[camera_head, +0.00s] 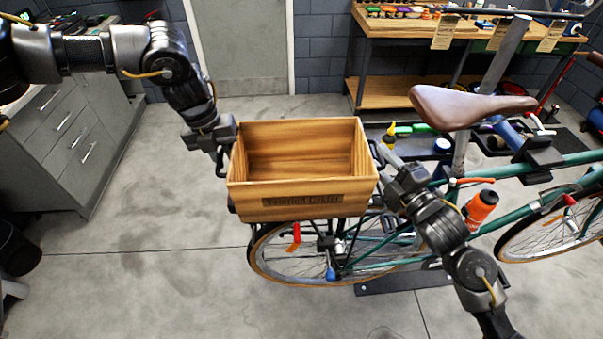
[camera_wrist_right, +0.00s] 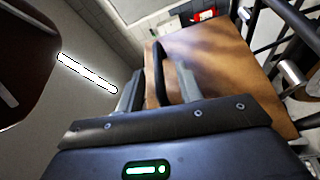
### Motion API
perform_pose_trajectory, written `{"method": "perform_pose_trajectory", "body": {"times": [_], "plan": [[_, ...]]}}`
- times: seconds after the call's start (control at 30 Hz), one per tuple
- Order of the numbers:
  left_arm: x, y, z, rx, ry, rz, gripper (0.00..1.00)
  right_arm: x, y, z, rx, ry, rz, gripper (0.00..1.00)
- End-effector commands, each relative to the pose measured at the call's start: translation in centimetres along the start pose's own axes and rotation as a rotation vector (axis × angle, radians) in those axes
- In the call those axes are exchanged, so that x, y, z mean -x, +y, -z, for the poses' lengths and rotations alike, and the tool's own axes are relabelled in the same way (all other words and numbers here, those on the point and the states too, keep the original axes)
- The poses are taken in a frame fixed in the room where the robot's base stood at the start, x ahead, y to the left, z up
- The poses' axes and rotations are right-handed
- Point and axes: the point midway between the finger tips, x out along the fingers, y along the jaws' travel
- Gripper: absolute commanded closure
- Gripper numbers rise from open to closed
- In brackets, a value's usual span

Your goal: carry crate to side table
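The wooden crate (camera_head: 300,188) is open-topped and looks empty, with a dark label on its front. It is roughly level in the middle of the head view, in front of the bike's rear wheel. My left gripper (camera_head: 226,150) is at the crate's left side handle and appears shut on it. My right gripper (camera_head: 388,165) is at the right side handle. In the right wrist view, the black handle (camera_wrist_right: 162,72) lies between the right fingers, with the crate's wood (camera_wrist_right: 215,65) beyond. I cannot tell for sure which furniture is the side table.
A green bike (camera_head: 415,240) with a brown saddle (camera_head: 470,105) stands close behind and right of the crate. A grey drawer cabinet (camera_head: 70,150) is at the left. A wooden workbench (camera_head: 400,28) is at the back. The floor (camera_head: 150,270) at front left is clear.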

Motion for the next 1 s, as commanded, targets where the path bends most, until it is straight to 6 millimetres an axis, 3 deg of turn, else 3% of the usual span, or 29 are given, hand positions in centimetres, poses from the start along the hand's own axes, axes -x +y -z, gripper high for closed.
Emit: {"method": "perform_pose_trajectory", "body": {"times": [0.4, 0.57, 0.7, 1.0], "plan": [[-0.54, 0.02, -0.01, 0.000, -0.001, 0.001, 0.78, -0.59, -0.05, 0.05, 0.000, 0.001, 0.001, 0.64], [-0.54, 0.01, -0.01, 0.000, -0.001, 0.001, 0.99, -0.57, -0.04, 0.04, 0.000, 0.001, 0.001, 0.85], [-0.54, 0.00, -0.02, 0.000, -0.001, 0.001, 1.00, -0.56, -0.04, 0.04, 0.000, 0.001, 0.001, 1.00], [-0.55, 0.04, -0.03, 0.001, -0.001, 0.000, 1.00, -0.56, -0.04, 0.07, 0.000, 0.002, 0.001, 1.00]]}}
